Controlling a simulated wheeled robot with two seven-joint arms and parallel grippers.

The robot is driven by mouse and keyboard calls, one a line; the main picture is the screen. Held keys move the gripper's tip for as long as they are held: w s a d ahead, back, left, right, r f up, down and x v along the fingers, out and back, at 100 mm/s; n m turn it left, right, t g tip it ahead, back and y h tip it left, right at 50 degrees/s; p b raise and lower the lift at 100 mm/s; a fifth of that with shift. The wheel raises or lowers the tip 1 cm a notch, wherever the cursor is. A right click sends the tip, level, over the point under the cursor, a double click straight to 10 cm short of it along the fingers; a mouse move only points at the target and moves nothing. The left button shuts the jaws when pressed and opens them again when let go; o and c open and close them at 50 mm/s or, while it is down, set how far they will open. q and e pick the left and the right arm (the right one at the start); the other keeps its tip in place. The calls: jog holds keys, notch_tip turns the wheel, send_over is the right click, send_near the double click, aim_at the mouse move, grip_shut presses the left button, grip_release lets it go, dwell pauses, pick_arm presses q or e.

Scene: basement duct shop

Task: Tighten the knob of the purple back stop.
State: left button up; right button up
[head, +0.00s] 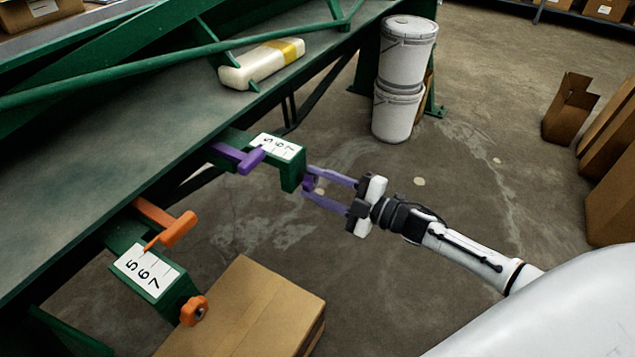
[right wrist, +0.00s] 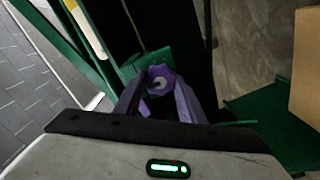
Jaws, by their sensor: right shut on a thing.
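The purple back stop (head: 240,157) is a purple bar on a green bracket at the edge of the green machine, beside a white scale marked 5, 6, 7. Its purple knob (head: 309,181) is at the outer end of the bracket, partly hidden by the fingers. My right gripper (head: 315,182) comes in from the right and is shut on the knob, with one finger on each side. In the right wrist view the lobed knob (right wrist: 160,80) sits between the fingertips. My left gripper is not in view.
An orange back stop (head: 168,222) with an orange knob (head: 194,310) is on a second bracket at lower left. A cardboard box (head: 250,300) lies below it. Two stacked buckets (head: 404,80) stand at the back. A white and yellow block (head: 262,63) lies on the machine bed.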

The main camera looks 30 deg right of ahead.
dwell(0.3)
jog(key=o, duration=1)
jog(key=shift+s, duration=0.1)
jog(key=v, duration=1)
jog(key=shift+s, duration=0.1)
jog(key=s+a+f+m+g+h, duration=0.2)
jog(key=s+a+f+m, duration=0.3)
jog(key=s, duration=0.1)
jog(key=s+a+f+m+g+h, duration=0.2)
jog(key=s+a+f+m, duration=0.3)
jog(key=a, duration=0.1)
jog(key=s+a+f+m+g+h, duration=0.2)
jog(key=s+a+f+m, duration=0.3)
jog(key=s+a+f, duration=0.1)
jog(key=shift+s+a+m+g+h, duration=0.15)
jog(key=shift+s+m+g+h, duration=0.15)
jog(key=shift+s+m, duration=0.1)
